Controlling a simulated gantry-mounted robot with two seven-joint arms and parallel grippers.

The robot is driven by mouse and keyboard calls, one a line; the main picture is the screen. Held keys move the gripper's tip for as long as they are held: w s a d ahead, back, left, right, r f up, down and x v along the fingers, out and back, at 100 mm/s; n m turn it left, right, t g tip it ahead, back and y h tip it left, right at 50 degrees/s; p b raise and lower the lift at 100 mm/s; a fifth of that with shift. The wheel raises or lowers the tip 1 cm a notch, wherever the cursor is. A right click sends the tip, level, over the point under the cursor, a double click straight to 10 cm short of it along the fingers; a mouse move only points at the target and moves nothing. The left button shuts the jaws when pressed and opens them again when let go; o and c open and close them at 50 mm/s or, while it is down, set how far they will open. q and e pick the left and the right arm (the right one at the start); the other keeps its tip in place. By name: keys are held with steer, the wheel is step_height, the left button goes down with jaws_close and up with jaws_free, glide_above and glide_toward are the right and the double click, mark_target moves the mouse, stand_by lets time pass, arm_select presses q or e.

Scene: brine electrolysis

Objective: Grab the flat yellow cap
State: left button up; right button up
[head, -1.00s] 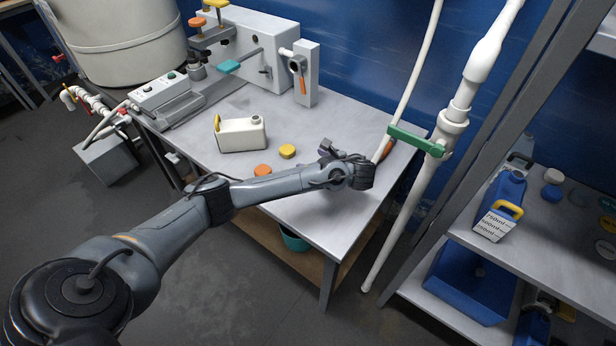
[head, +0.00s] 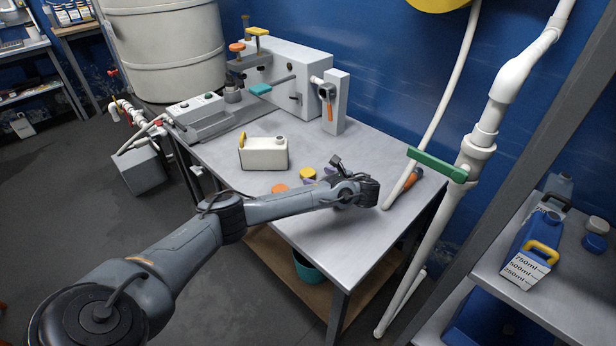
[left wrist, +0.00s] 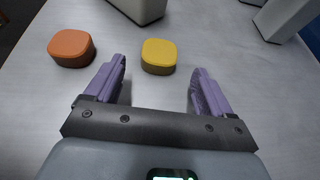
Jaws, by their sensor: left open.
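The flat yellow cap (head: 308,174) lies on the grey workbench (head: 345,215), just beyond my left arm in the head view. In the left wrist view the yellow cap (left wrist: 158,56) lies ahead of and between the two purple fingers. My left gripper (left wrist: 161,85) is open and empty, and the cap is a little past its fingertips. In the head view my left gripper (head: 320,180) is mostly hidden behind its own wrist. My right gripper is not in view.
An orange cap (left wrist: 71,48) lies left of the yellow one. A white jug (head: 264,153) stands behind the caps. A grey machine (head: 290,80) stands at the back of the bench.

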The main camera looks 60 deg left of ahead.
mark_target(311, 175)
arm_select(q)
steer(key=b+x, duration=0.2)
steer(key=x, duration=0.1)
steer(key=shift+s+a+f, duration=0.1)
steer(key=shift+a+f, duration=0.1)
steer(key=shift+a, duration=0.1)
steer(key=shift+a+f, duration=0.1)
steer(key=shift+a, duration=0.35)
